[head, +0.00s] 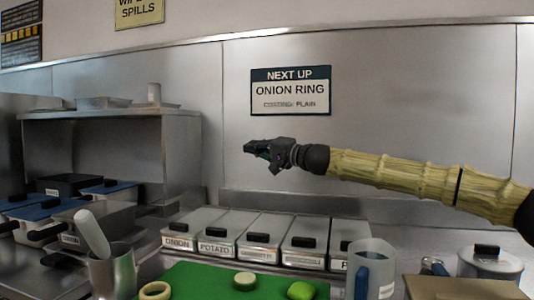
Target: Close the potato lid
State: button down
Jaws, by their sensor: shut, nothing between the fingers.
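The potato bin (214,247) stands second from the left in a row of steel bins on the counter, its front labelled POTATO. Its grey lid (226,219) with a black handle (217,232) looks to lie flat over the bin, like the lids beside it. I cannot tell from here whether it is fully seated. My gripper (257,150) is shut and empty, pointing left in the air well above the bins and apart from them.
The onion bin (177,243) is left of the potato bin; other lidded bins stand to its right. In front lies a green board (205,280) with cut vegetables. A steel cup (112,272) and a clear jug (370,262) stand either side.

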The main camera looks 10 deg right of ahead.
jog(key=shift+s+a+f, duration=0.1)
jog(key=shift+s+a, duration=0.1)
jog(key=shift+s, duration=0.05)
dwell(0.6)
